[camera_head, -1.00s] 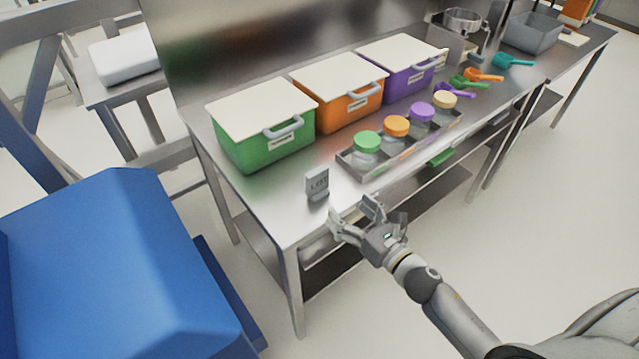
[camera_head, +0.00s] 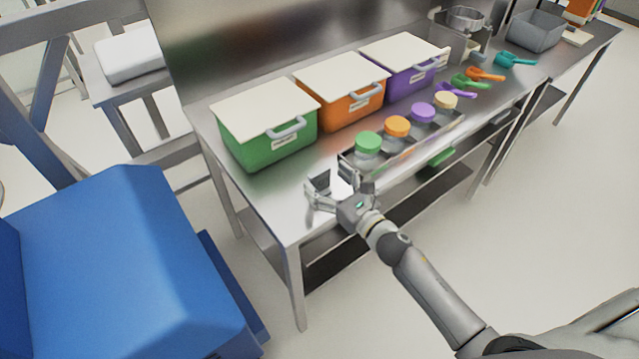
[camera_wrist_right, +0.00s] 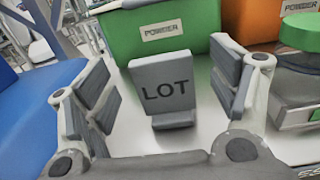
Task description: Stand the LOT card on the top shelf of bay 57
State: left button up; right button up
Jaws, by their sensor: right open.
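The grey LOT card (camera_wrist_right: 165,88) stands upright on its small foot on the steel table, near its front left corner. In the right wrist view it sits between the two spread fingers of my right gripper (camera_wrist_right: 165,95), with a gap on each side. In the head view the card (camera_head: 322,184) is partly hidden by the fingers of my right gripper (camera_head: 338,190), which is open and around it. My left gripper is not in view. No shelf marked bay 57 can be made out.
Green (camera_head: 265,140), orange (camera_head: 340,97) and purple (camera_head: 403,72) lidded bins stand along the back of the table (camera_head: 245,190). A tray of several jars (camera_head: 368,148) is right of the card. Several coloured scoops lie farther right. A large blue object (camera_head: 120,260) is at left.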

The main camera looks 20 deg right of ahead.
aim_at(321, 176)
jog(key=shift+p+x, duration=0.35)
jog(key=shift+x, duration=1.35)
jog(key=shift+f, duration=0.15)
jog(key=shift+c, duration=0.2)
jog(key=c, duration=1.2)
